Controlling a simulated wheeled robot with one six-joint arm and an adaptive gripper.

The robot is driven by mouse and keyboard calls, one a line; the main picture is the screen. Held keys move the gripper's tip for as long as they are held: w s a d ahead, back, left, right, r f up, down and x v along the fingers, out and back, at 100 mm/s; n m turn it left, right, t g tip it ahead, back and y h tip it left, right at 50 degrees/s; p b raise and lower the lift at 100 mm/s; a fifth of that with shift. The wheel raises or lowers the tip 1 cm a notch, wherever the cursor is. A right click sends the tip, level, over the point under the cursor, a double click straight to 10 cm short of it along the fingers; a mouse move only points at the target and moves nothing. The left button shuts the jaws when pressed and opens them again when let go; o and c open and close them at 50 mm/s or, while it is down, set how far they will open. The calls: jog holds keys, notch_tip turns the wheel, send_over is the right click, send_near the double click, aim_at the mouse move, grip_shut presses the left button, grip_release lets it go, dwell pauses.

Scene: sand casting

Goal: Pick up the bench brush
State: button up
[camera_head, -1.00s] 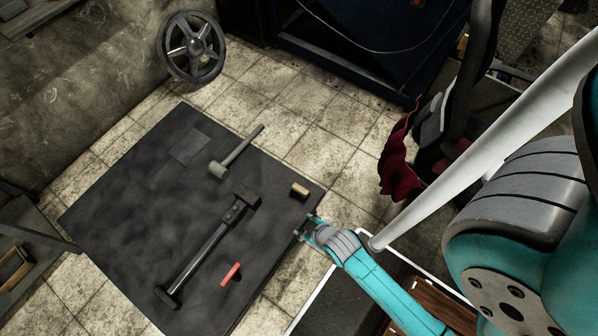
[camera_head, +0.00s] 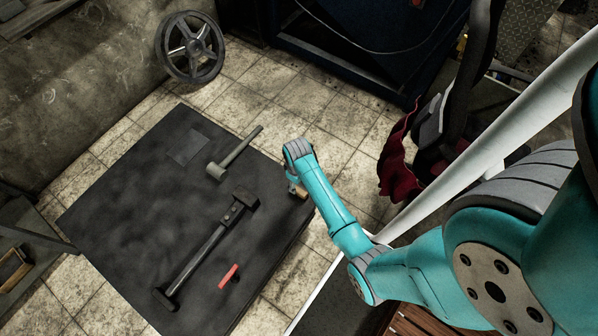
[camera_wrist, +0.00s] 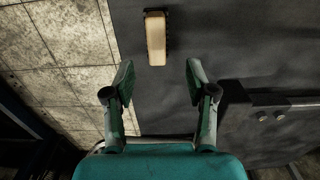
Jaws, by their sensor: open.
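The bench brush looks like a small block with a tan top and dark sides. In the wrist view the brush (camera_wrist: 155,38) lies on the dark surface, just ahead of my fingertips and roughly in line with the gap between them. In the head view the brush (camera_head: 302,192) is at the right corner of the dark mat (camera_head: 120,215), partly hidden by my arm's end. My gripper (camera_wrist: 158,73) is open and empty, with its two green fingers apart. In the head view the fingers are mostly hidden behind my wrist.
A mallet (camera_head: 237,150), a long-handled sledgehammer (camera_head: 205,255) and a small red object (camera_head: 229,275) lie on the mat. A spoked handwheel (camera_head: 190,47) stands at the upper left. Dark red cloth (camera_head: 398,165) hangs right of my wrist. Tiled floor surrounds the mat.

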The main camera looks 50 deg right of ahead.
aim_at(299, 190)
jog(key=f, duration=0.9)
jog(key=shift+s+d, duration=0.1)
jog(key=shift+d, duration=0.1)
grip_shut()
